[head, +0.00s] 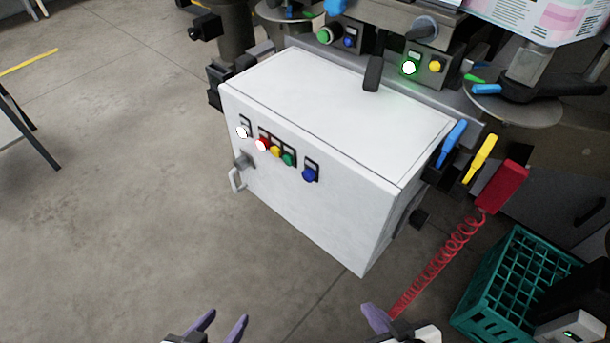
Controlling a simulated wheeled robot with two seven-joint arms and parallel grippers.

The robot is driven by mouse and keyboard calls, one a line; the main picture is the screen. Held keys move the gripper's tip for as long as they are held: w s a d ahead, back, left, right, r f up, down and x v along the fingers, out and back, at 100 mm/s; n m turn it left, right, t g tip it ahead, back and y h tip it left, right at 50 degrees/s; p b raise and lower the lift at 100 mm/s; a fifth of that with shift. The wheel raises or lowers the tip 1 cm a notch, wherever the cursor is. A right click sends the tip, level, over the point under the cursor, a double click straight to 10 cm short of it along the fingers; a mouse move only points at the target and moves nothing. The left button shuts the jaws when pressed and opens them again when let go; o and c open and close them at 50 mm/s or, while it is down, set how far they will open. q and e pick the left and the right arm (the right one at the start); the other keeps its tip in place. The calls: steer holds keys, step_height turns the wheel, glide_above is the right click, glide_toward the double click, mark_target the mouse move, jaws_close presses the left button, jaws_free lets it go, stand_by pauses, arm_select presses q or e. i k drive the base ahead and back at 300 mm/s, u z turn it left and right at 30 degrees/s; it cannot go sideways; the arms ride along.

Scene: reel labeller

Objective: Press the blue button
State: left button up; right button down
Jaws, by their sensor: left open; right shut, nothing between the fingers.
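A blue button (309,174) sits at the right end of the row on the front of a white cabinet (322,215). Left of it on the same face are a green button (288,159), a yellow button (275,151), a red button (262,144) and a white button (242,132). A second, smaller blue button (348,42) is on the machine behind. My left gripper (224,325) is open and empty at the bottom edge, well short of the cabinet. My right gripper (375,318) is shut and empty at the bottom, below the cabinet's lower corner. Neither touches a button.
A green crate (513,290) stands on the floor at the lower right. A red coiled hose (440,262) hangs from a red block (502,187) right of the cabinet. A table (22,135) is at the left. The floor before the cabinet is clear.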

mark_target(308, 174)
steer(key=z, duration=1.95)
steer(key=k, duration=1.3)
steer(key=u, duration=2.1)
